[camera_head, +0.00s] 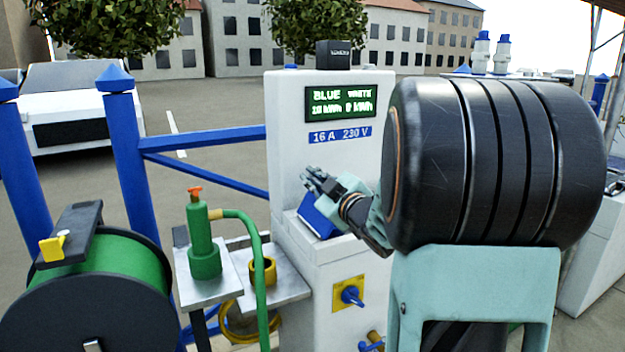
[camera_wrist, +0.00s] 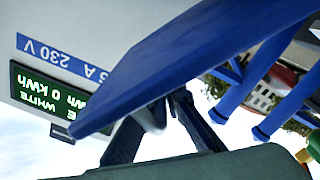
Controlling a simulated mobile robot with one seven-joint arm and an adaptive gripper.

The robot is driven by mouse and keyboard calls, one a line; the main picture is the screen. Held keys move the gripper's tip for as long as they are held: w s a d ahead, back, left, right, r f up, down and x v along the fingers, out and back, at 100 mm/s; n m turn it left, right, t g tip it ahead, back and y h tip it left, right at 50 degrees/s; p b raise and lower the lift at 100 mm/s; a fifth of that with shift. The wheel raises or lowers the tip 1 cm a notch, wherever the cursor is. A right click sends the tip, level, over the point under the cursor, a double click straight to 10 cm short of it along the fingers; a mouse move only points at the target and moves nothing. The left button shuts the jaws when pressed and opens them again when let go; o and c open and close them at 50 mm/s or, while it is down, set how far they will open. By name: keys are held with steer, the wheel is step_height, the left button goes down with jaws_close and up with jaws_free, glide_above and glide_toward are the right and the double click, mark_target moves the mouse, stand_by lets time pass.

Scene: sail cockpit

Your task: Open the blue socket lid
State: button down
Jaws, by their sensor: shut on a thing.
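The blue socket lid (camera_head: 318,218) is a flat blue panel on the front of the white power pedestal (camera_head: 290,150), tilted out from its face. In the wrist view the lid (camera_wrist: 190,50) is large and close, crossing the picture diagonally. My gripper (camera_head: 315,180) is at the lid's upper part in the head view. In the wrist view my gripper (camera_wrist: 165,108) has its dark fingers at the lid's lower edge, shut on it. The fingertips are partly hidden behind the lid, as is the socket opening.
A green display (camera_head: 350,103) and a "16 A 230 V" label (camera_head: 340,134) are above the lid. A blue rotary knob (camera_head: 351,295) on a yellow plate is below it. Left stand a metal shelf (camera_head: 222,285) with a green nozzle (camera_head: 203,240), a green hose reel (camera_head: 105,285) and blue railings (camera_head: 125,150).

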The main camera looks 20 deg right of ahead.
steer(key=shift+a+f, duration=0.25)
steer(key=shift+f, duration=0.1)
steer(key=c, duration=2.1)
jaws_free()
steer(key=shift+r, duration=0.1)
steer(key=shift+d, duration=0.1)
steer(key=shift+s+r, duration=0.1)
steer(key=shift+s, duration=0.45)
steer(key=s, duration=1.1)
steer(key=shift+d, duration=0.15)
steer(key=shift+s, duration=0.1)
